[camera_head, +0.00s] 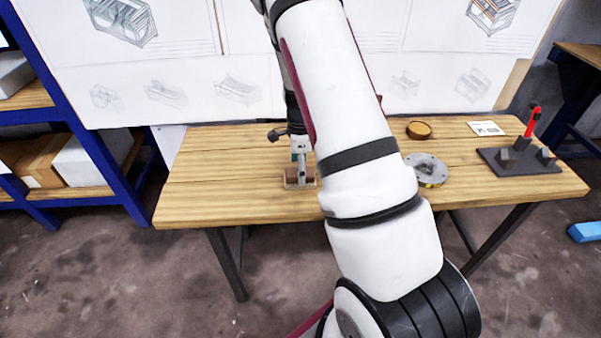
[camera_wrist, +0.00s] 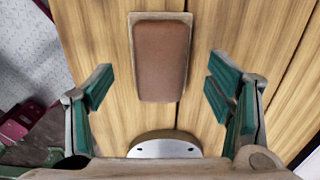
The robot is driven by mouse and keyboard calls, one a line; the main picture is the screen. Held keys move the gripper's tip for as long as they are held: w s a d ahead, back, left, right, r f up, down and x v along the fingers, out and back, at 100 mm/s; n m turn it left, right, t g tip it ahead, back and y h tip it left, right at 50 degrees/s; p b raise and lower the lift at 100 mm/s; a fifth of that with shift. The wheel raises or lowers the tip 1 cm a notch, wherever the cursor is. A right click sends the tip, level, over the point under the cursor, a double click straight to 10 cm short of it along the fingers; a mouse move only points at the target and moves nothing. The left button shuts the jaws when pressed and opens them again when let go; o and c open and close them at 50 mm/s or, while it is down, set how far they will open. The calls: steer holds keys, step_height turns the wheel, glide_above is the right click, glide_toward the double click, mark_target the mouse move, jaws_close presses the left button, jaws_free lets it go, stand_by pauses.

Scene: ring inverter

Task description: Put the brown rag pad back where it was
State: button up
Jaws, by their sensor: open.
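The brown rag pad (camera_wrist: 160,62) is a rounded rectangle lying on a thin tan backing or tray (camera_wrist: 160,16) on the wooden table. It sits between the lines of my two fingers in the wrist view, apart from both. My gripper (camera_wrist: 160,86) is open and empty, its green finger pads spread to the left and right of the pad. In the head view my gripper (camera_head: 301,166) points down over the pad (camera_head: 292,174) near the table's front edge, and hides part of it. I cannot tell the height of the fingertips above the table.
To the right on the wooden table (camera_head: 230,180) are a grey metal disc (camera_head: 427,168), a small round wooden bowl (camera_head: 419,130), a printed card (camera_head: 486,128) and a dark fixture with a red handle (camera_head: 520,158). The table's left part is clear. A blue shelf stands left.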

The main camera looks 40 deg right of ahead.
step_height(320, 180, up, 10)
steer(key=f, duration=0.1)
steer(key=s+a+r+n+t+y, duration=0.1)
steer(key=s+a+r+n, duration=0.45)
steer(key=a+r, duration=0.2)
steer(key=s+a+r+n+y, duration=0.1)
steer(key=s+a+r+n, duration=0.3)
steer(key=a+r+n, duration=0.4)
steer(key=s+a+r+n+h, duration=0.1)
steer(key=s+a+r+n, duration=0.2)
steer(key=s, duration=0.6)
steer(key=s+a+r+n+t+h, duration=0.1)
steer(key=s+a+r+n, duration=0.1)
steer(key=s+n, duration=0.6)
steer(key=shift+s+a+r+t+p, duration=0.35)
steer(key=shift+s+a, duration=0.3)
steer(key=shift+s, duration=0.6)
steer(key=shift+r, duration=0.1)
